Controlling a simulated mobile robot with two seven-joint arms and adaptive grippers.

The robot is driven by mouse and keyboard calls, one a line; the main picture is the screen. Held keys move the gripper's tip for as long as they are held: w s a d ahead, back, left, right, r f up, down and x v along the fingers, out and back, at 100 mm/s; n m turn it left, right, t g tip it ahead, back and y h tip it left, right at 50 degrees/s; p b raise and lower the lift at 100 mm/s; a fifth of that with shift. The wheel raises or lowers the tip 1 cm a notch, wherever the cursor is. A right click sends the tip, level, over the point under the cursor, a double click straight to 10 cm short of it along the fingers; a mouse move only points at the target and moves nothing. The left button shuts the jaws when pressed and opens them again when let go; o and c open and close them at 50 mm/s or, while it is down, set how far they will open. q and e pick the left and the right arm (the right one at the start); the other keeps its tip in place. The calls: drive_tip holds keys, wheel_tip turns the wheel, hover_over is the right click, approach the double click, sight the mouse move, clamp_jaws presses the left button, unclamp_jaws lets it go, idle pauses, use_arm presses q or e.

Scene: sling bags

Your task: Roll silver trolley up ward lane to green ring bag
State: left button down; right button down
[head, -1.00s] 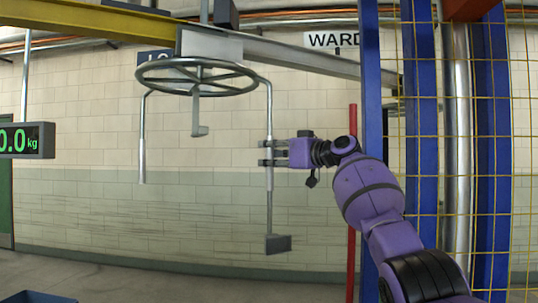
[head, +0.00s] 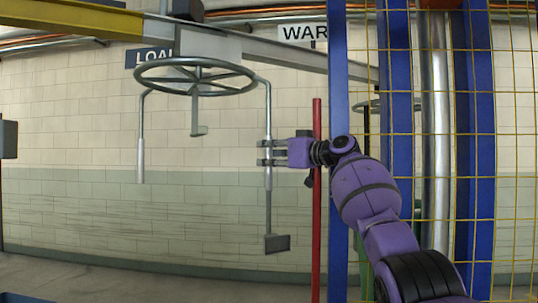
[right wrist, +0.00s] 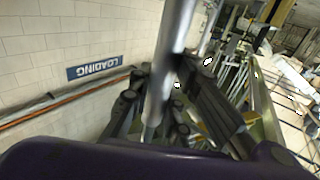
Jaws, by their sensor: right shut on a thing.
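The silver trolley (head: 195,88) is a spoked ring hanging under the overhead rail, with rods hanging down from it. My right gripper (head: 266,152) is shut on its right-hand rod (head: 268,205), which ends in a dark plate (head: 277,243). In the right wrist view the rod (right wrist: 170,55) runs between the fingers of my right gripper (right wrist: 155,105). Behind the blue posts part of another ring (head: 369,105) shows, with a thin green upright (head: 363,262) below it; whether this is the green ring bag I cannot tell. My left gripper is out of view.
The overhead rail (head: 290,56) runs right, past the WARD sign (head: 303,32). A red pole (head: 316,200) stands right of my gripper, close to a blue post (head: 338,230). Yellow mesh (head: 512,150) and a silver pipe (head: 436,130) lie farther right.

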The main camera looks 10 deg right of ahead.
drive_tip(key=shift+d, duration=0.2)
drive_tip(key=shift+r, duration=0.1)
drive_tip(key=c, duration=1.6)
unclamp_jaws()
drive_tip(key=shift+a, duration=0.1)
